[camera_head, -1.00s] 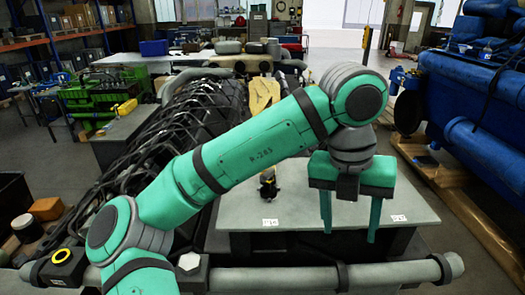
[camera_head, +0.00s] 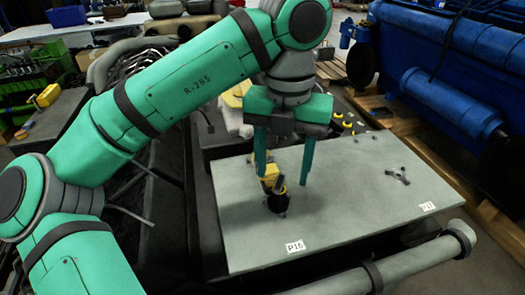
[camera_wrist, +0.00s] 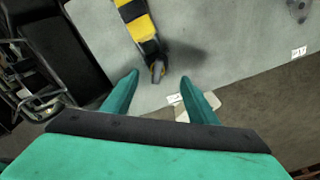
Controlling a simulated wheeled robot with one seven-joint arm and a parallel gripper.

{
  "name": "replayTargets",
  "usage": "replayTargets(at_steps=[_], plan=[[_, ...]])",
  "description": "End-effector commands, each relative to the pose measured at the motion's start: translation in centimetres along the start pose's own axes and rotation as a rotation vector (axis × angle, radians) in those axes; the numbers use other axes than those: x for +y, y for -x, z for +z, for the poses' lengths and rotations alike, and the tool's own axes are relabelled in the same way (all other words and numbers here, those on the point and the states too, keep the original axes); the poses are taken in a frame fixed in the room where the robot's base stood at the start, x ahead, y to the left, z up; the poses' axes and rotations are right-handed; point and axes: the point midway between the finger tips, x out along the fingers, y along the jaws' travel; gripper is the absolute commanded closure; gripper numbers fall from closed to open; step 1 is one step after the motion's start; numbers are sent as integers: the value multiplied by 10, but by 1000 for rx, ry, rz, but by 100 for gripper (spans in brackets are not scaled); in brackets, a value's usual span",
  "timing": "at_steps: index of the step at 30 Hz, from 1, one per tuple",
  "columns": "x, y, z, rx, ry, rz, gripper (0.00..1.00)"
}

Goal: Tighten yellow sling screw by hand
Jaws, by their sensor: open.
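The yellow sling, striped yellow and black in the wrist view (camera_wrist: 140,28), ends in a small dark metal fitting (camera_wrist: 157,70) on the grey table top (camera_head: 345,215). In the head view a yellow part (camera_head: 269,176) and a dark end (camera_head: 278,202) show there. I cannot make out the screw itself. My gripper (camera_head: 284,180) is open, pointing down above the table near this sling end, with nothing seen between its fingers. In the wrist view the fitting lies just beyond the gap between the fingertips (camera_wrist: 160,78); contact cannot be told.
A dark three-armed part (camera_head: 398,175) and several small parts lie on the table's right and far side. A label P16 (camera_head: 295,246) is near the front. A grey pipe (camera_head: 400,265) runs along the front edge. Blue machinery (camera_head: 450,100) stands at the right.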

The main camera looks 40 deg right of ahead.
Motion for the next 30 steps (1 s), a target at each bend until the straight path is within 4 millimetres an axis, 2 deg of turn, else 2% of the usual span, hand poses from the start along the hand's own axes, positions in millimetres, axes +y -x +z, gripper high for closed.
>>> replayTargets(at_steps=[8, 30], plan=[[1, 0, 0, 0, 87, 0, 47], [1, 0, 0, 0, 921, -1, 47]])
